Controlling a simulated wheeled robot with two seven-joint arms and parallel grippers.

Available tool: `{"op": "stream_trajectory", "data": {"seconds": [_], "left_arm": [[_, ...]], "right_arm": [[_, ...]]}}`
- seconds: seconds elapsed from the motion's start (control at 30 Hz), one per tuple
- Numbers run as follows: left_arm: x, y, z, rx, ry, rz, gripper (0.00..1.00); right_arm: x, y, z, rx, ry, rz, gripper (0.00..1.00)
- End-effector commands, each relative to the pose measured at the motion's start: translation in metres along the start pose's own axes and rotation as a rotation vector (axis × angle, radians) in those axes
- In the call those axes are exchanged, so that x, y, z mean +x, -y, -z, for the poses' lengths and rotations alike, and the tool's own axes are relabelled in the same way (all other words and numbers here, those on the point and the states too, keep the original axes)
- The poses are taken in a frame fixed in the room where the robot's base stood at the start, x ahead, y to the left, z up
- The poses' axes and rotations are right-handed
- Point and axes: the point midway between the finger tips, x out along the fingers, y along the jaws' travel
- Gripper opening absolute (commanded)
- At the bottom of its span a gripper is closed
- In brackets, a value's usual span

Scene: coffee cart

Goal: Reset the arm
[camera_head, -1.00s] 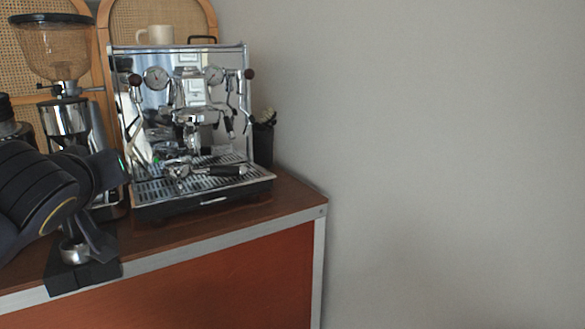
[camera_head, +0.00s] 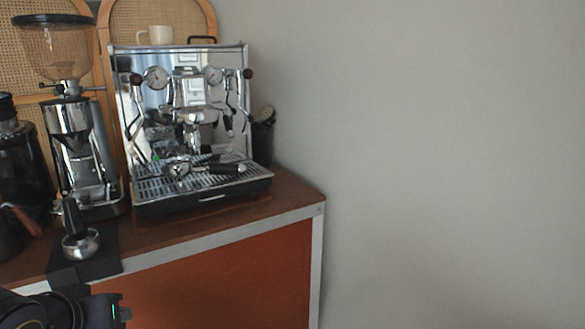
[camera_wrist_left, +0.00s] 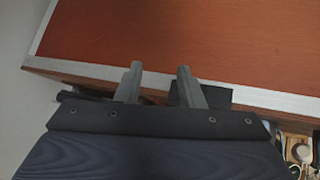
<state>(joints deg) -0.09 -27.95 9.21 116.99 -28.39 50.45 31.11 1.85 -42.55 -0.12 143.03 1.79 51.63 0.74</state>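My left arm shows at the bottom left of the head view, with its gripper (camera_head: 118,312) low in front of the cart's front panel. In the left wrist view, the two fingers of my left gripper (camera_wrist_left: 159,70) stand apart with nothing between them. Beyond them are the orange-red panel (camera_wrist_left: 200,35) and the metal edge strip of the cart. My right gripper is in neither view.
The space right of the cart is clear.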

Motion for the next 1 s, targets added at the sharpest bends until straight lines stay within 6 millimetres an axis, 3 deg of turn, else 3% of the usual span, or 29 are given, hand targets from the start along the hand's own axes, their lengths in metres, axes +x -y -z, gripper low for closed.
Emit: {"op": "stream_trajectory", "data": {"seconds": [0.03,0.2,0.47,0.77,1.0], "left_arm": [[0.004,0.004,-0.029,0.008,0.057,-0.021,0.35],[0.012,0.003,-0.107,0.032,0.210,-0.124,0.35],[0.013,-0.014,-0.198,0.034,0.352,-0.304,0.35],[-0.039,-0.027,-0.149,0.038,0.355,-0.314,0.35],[-0.098,-0.040,-0.092,0.038,0.355,-0.313,0.35]], "right_arm": [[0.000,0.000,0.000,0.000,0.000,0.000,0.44],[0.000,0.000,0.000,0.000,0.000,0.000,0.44],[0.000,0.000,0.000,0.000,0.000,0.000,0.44],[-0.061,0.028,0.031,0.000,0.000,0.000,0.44],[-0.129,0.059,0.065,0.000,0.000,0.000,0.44]]}}
